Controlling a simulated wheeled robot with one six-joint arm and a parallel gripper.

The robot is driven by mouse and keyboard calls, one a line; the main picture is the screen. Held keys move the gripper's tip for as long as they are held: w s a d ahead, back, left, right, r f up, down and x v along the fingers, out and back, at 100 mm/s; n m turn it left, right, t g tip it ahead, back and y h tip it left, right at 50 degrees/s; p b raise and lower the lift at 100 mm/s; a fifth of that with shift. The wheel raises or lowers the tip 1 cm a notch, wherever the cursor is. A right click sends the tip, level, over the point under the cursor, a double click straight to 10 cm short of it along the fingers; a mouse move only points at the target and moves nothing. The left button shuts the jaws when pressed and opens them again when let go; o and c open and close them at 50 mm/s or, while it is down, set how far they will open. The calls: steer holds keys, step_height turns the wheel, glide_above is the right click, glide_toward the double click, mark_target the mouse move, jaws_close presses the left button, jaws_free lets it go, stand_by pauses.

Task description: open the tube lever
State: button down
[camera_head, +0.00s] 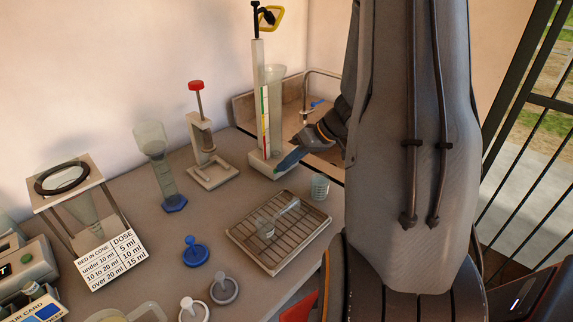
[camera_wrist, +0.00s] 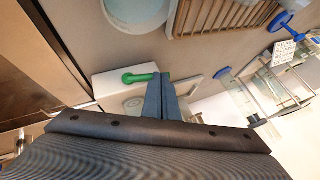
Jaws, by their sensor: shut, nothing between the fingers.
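A green tube lever (camera_wrist: 138,78) sticks out from the white base (camera_wrist: 112,84) of the tube stand in the wrist view. In the head view, the stand's tall white post (camera_head: 262,110) and clear tube (camera_head: 276,120) stand upright on its base (camera_head: 264,167). My gripper (camera_head: 283,167) is low in front of that base and hides the lever there. In the wrist view, my gripper (camera_wrist: 161,79) has its blue-grey fingers shut together and empty. Their tips are at the lever's right end; I cannot tell whether they touch it.
A wire-rack tray (camera_head: 236,235) and small clear cup (camera_head: 320,187) stand in front of the stand. A red-knobbed stand (camera_head: 212,175) and blue-footed cylinder (camera_head: 163,175) are to its left. A sink (camera_head: 292,110) lies behind my gripper.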

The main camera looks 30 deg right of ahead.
steer(key=shift+d, duration=0.1)
steer(key=shift+w+d+r, duration=0.15)
steer(key=shift+d+r, duration=0.15)
steer(key=shift+d, duration=0.35)
steer(key=a+b+v, duration=0.1)
steer(key=v, duration=1.3)
steer(key=s+a+f+g+h, duration=0.1)
steer(key=s+a+f+h, duration=0.1)
steer(key=a, duration=0.6)
steer(key=s+a+f+g+h, duration=0.2)
steer(key=s+a, duration=0.2)
steer(key=a, duration=0.5)
steer(key=s+a+f+m+g+h, duration=0.1)
steer(key=s+a, duration=0.3)
steer(key=a, duration=0.5)
steer(key=shift+f+g+h, duration=0.4)
steer(key=shift+f+g, duration=0.2)
steer(key=shift+f, duration=0.15)
steer(key=shift+s+a, duration=0.1)
steer(key=shift+a, duration=0.25)
